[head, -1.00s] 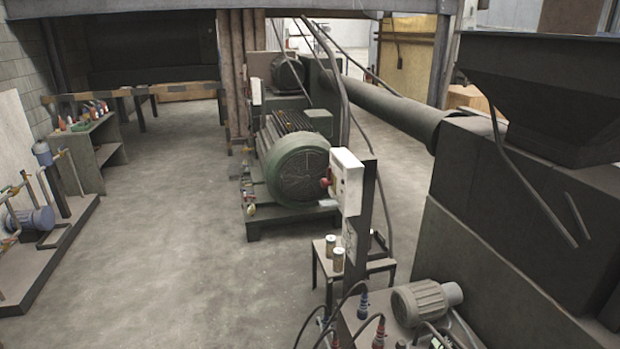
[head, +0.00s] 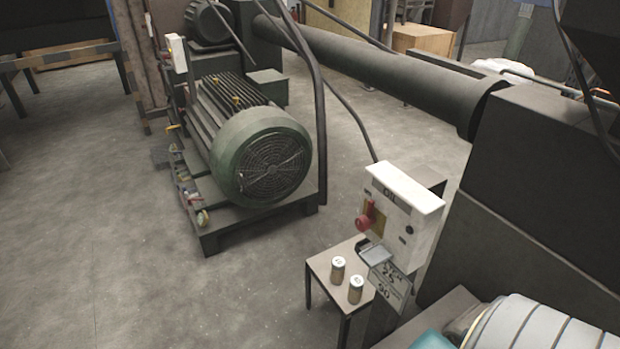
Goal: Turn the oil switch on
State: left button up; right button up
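A white control box (head: 418,203) marked "OIL" stands on a dark post right of centre in the head view. On its front face is a red switch (head: 366,216) over a yellow plate (head: 377,221), with a small dark button to its right. The picture is too coarse to read the switch's position. Neither my left nor my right gripper shows in the head view, and nothing is seen touching the box or the switch.
A small table (head: 325,270) with two cans stands left of the box's post. A large green motor (head: 260,160) on a low frame is behind it. A thick pipe (head: 380,75) and dark machine (head: 530,180) are to the right. Open concrete floor (head: 90,230) lies left.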

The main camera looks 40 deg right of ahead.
aim_at(363, 223)
jog(key=i+z, duration=0.1)
jog(key=i, duration=0.65)
jog(key=i+j, duration=0.15)
jog(key=i, duration=0.55)
jog(key=i+j+z, duration=0.15)
jog(key=i, duration=0.6)
